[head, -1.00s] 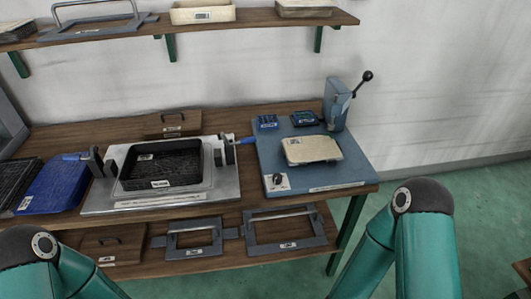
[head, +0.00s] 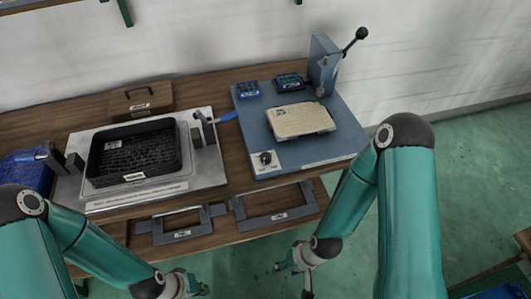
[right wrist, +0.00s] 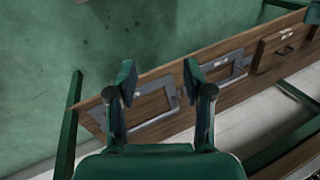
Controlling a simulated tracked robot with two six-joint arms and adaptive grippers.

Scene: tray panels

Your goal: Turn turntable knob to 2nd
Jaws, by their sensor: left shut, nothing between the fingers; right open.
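The knob (head: 265,158) is a small black dial on a white plate at the front left corner of the blue base plate (head: 335,150). Its marks are too small to read. A beige tray (head: 302,119) lies on the blue plate behind the knob. My right gripper (head: 294,281) is open and empty, in front of the bench and below the knob, apart from it. In the right wrist view its two fingers (right wrist: 159,88) are spread, with the lower shelf beyond. My left gripper (head: 195,287) is shut and empty at the bottom edge, partly cut off.
A lever press (head: 325,65) stands at the back right of the blue plate. To the left, a black tray (head: 133,155) sits in a grey clamp fixture (head: 205,175). Metal frames (head: 278,207) lie on the lower shelf.

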